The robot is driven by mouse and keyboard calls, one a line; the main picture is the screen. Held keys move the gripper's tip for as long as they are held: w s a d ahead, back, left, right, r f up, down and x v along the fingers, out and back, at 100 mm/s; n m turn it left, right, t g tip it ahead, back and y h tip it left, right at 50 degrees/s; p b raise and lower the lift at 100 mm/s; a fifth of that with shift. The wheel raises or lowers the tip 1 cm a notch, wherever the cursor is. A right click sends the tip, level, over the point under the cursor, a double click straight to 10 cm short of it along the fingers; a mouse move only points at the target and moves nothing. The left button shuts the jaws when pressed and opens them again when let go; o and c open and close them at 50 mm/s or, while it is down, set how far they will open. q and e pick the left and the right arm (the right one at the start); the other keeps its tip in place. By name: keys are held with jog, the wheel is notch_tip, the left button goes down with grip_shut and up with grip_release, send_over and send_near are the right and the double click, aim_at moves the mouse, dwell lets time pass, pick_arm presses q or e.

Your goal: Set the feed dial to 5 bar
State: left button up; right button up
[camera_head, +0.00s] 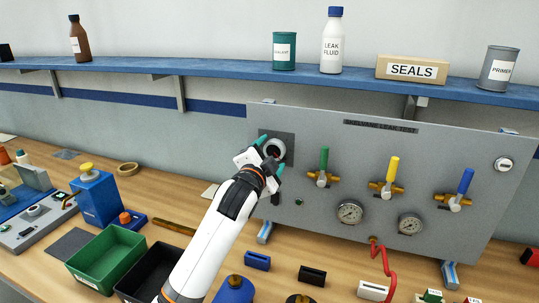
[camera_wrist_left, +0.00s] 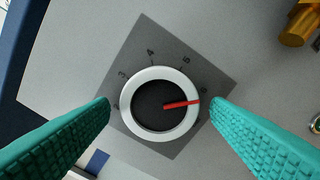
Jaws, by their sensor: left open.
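The feed dial (camera_head: 276,147) sits at the upper left of the grey panel, on a dark square plate. In the left wrist view the dial (camera_wrist_left: 150,95) is a black disc with a white ring and a red pointer (camera_wrist_left: 182,104). The pointer points right, just below the mark that looks like 6 and clockwise of the 5. The marks 3, 4 and 5 read along the upper side; others are partly hidden. My left gripper (camera_head: 269,155) is open, with its teal fingers on either side of the dial; contact cannot be told. My right gripper is not in view.
Right of the dial are green (camera_head: 324,160), yellow (camera_head: 391,170) and blue (camera_head: 465,181) valve levers, with gauges (camera_head: 350,212) below. A blue shelf (camera_head: 230,69) runs above. Green (camera_head: 105,258) and black bins stand on the bench at lower left.

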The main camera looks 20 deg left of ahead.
pick_arm(q)
jog(key=shift+c, duration=0.5)
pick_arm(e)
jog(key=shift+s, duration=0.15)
pick_arm(q)
jog(key=c, duration=0.9)
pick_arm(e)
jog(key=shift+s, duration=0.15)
pick_arm(q)
jog(key=shift+n, duration=0.3)
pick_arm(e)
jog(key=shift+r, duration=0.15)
pick_arm(q)
jog(key=n+p, duration=0.2)
jog(key=n, duration=0.1)
jog(key=shift+d+n, duration=0.1)
jog(key=shift+n, duration=0.2)
jog(key=shift+f+n+p, duration=0.1)
jog(key=shift+n+p, duration=0.8)
jog(key=shift+n, duration=1.3)
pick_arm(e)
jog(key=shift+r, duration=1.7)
pick_arm(q)
jog(key=o, duration=1)
